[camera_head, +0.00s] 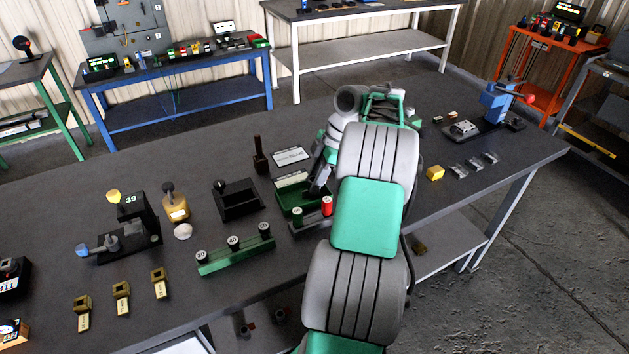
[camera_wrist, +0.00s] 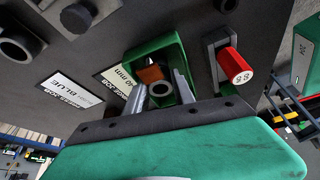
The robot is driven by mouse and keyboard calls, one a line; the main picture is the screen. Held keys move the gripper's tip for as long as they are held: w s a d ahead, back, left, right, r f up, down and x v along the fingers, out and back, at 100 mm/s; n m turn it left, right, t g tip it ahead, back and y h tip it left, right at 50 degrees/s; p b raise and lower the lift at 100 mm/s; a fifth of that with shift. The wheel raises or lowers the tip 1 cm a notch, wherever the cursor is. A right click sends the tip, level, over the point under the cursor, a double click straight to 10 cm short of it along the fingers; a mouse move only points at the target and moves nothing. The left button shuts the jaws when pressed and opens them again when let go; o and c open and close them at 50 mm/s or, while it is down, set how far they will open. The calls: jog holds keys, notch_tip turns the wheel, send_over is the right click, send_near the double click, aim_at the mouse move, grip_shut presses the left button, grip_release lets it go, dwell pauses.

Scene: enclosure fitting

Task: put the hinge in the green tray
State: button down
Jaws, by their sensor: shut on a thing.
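The green tray (camera_wrist: 183,58) lies ahead of my gripper (camera_wrist: 160,90) in the wrist view. In the head view the green tray (camera_head: 287,208) is on the dark bench, partly hidden by my arm, and my gripper (camera_head: 318,188) points down at it. My fingers are shut on a small part, likely the hinge (camera_wrist: 160,89), with a grey round end showing between the fingertips. It overlaps the tray opening in the picture; its height above the floor is unclear. A brown-orange patch (camera_wrist: 150,73) shows just behind it, inside the tray outline.
A red cylinder (camera_wrist: 234,66) stands in a dark holder beside the tray. Printed labels (camera_wrist: 68,88) lie on its other side. A black box (camera_head: 238,203) and a green rack (camera_head: 236,255) with round posts are nearby. Several silver parts (camera_head: 475,164) and a yellow block (camera_head: 435,173) lie right.

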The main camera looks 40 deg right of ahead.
jog(key=c, duration=1.1)
grip_release()
jog(key=shift+o, duration=0.2)
jog(key=shift+r+p, duration=0.35)
jog(key=shift+p, duration=0.05)
jog(key=p+v, duration=0.9)
jog(key=v, duration=0.3)
jog(key=w+a+r+m+h, duration=0.1)
jog(key=w+a+r+m, duration=0.25)
jog(key=a, duration=0.85)
jog(key=w+a+r+m, duration=0.2)
jog(key=w+a+r, duration=0.2)
jog(key=a, duration=0.7)
jog(key=s+a+m+t+h, duration=0.1)
jog(key=s+a, duration=0.2)
jog(key=a, duration=0.2)
jog(key=s+a+m, duration=0.2)
jog(key=s+a, duration=0.1)
jog(key=a, duration=0.3)
jog(key=s+a+f+m+h, duration=0.1)
jog(key=s+a+f+m, duration=0.1)
jog(key=s, duration=0.7)
notch_tip(320, 180, down, 3)
jog(key=shift+a+r+m+t+h, duration=0.25)
jog(key=shift+m+t+h, duration=0.15)
jog(key=shift+m, duration=0.25)
